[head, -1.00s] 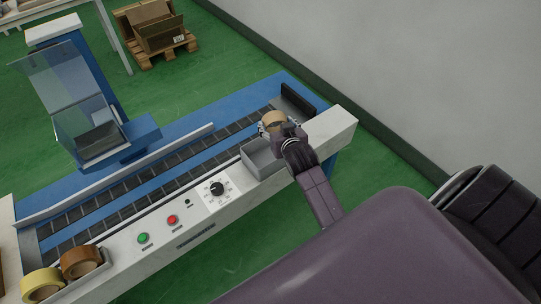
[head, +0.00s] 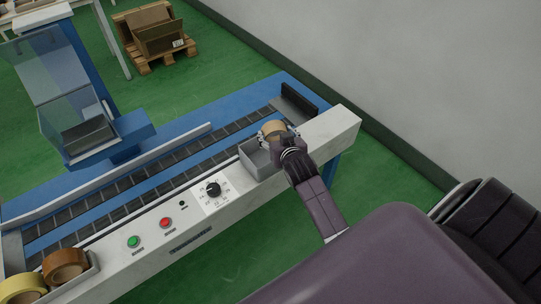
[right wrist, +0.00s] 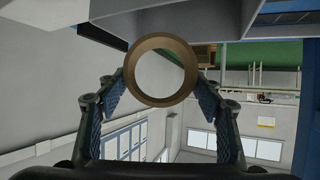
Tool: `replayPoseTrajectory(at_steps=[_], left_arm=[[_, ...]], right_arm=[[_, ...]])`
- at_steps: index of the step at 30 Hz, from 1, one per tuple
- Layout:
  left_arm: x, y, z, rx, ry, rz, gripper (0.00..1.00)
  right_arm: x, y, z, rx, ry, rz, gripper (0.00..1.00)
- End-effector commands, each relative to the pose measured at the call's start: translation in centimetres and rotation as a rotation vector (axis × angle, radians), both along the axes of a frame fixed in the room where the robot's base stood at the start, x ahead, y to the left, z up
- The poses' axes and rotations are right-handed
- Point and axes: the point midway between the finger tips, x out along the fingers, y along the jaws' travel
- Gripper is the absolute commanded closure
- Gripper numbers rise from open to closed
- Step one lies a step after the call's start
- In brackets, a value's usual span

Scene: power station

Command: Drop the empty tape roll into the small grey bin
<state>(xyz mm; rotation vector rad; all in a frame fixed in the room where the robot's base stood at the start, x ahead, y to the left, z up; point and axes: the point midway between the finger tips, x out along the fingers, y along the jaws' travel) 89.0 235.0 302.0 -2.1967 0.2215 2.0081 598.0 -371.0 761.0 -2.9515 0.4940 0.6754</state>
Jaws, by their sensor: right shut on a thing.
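The empty tape roll (right wrist: 178,48) is a brown ring, and its open centre shows in the right wrist view. In the head view the tape roll (head: 272,129) is tan and sits at the tip of my right gripper (head: 278,136). In the right wrist view my right gripper (right wrist: 160,88) has a finger on each side of the roll and is shut on it. The small grey bin (head: 247,158) is fixed at the front of the machine. The roll is above the bin's back right part, and my gripper hides part of the bin. My left gripper is not in view.
Two other tape rolls, one yellow (head: 22,288) and one brown (head: 65,264), lie in a holder at the lower left. The conveyor (head: 150,186) runs behind the bin. A dial (head: 213,189) and buttons are on the front panel. A wall closes off the right.

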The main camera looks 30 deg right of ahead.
Motion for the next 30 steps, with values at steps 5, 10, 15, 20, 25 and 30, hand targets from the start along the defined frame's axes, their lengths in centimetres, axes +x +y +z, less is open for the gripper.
replayPoseTrajectory(at_steps=[5, 10, 15, 20, 25, 30], left_arm=[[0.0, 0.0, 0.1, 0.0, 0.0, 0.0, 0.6], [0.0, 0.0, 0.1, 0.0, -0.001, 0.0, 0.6], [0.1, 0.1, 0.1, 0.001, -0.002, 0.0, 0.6], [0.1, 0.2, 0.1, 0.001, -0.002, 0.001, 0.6], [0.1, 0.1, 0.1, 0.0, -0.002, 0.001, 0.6], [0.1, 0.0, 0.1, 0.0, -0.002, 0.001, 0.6]], right_arm=[[0.0, 0.0, 0.0, 0.0, 0.0, 0.0, 0.3], [0.0, 0.0, 0.0, 0.0, 0.0, 0.0, 0.19], [0.0, 0.0, 0.0, 0.0, 0.001, 0.0, 0.19], [-0.5, 0.2, 0.2, 0.0, 0.001, 0.0, 0.19], [-2.5, 0.9, 1.2, 0.001, 0.001, 0.001, 0.19], [-5.4, 1.9, 2.7, 0.001, 0.001, 0.0, 0.19]])
